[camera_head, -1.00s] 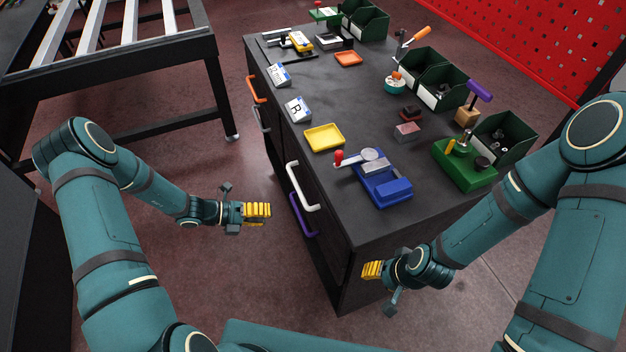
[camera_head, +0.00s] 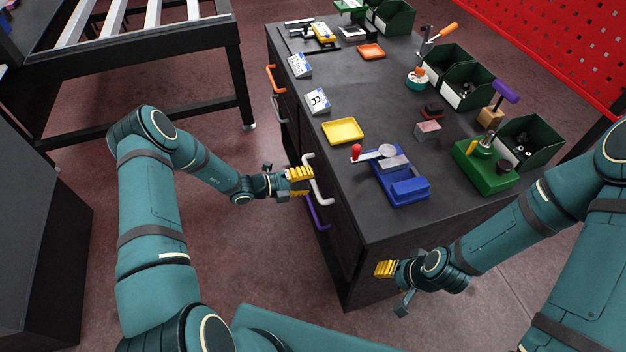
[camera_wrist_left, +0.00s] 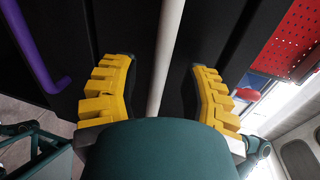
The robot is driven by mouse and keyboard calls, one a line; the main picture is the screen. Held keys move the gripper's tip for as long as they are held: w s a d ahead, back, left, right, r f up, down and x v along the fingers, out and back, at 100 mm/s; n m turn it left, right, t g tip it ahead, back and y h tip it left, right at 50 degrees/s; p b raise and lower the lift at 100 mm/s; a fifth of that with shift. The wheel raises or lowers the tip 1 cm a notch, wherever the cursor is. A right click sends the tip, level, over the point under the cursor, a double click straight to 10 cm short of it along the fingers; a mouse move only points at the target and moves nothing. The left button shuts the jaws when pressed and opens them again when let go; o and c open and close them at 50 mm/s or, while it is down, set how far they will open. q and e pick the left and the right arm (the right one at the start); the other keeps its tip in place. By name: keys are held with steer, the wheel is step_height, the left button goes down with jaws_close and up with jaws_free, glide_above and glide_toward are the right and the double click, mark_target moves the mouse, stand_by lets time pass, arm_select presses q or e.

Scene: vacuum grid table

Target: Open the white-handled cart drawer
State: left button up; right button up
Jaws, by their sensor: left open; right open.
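The white handle (camera_head: 320,192) is on the side of the black cart (camera_head: 351,235), and its drawer front lies flush with the cart side. My left gripper (camera_head: 302,180) is at this handle, covering part of it in the head view. In the left wrist view the white handle (camera_wrist_left: 168,50) runs between the two yellow fingers of the left gripper (camera_wrist_left: 162,95), which are open with a gap on each side. My right gripper (camera_head: 385,269) is open and empty, low beside the cart's front end.
A purple handle (camera_head: 316,214) sits below the white one; orange (camera_head: 271,79) and grey (camera_head: 278,110) handles are farther along. The cart top holds a yellow tray (camera_head: 342,131), a blue fixture (camera_head: 402,186) and green bins.

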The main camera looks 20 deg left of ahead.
arm_select(q)
steer(key=shift+x, duration=1.05)
jaws_close()
steer(key=f+v, duration=0.2)
steer(key=v, duration=1.2)
steer(key=a+f+b+v, duration=0.1)
steer(key=f+v, duration=0.2)
steer(key=v, duration=1.1)
steer(key=shift+s+a+f, duration=0.25)
steer(key=shift+s+f, duration=0.05)
steer(key=shift+s, duration=0.15)
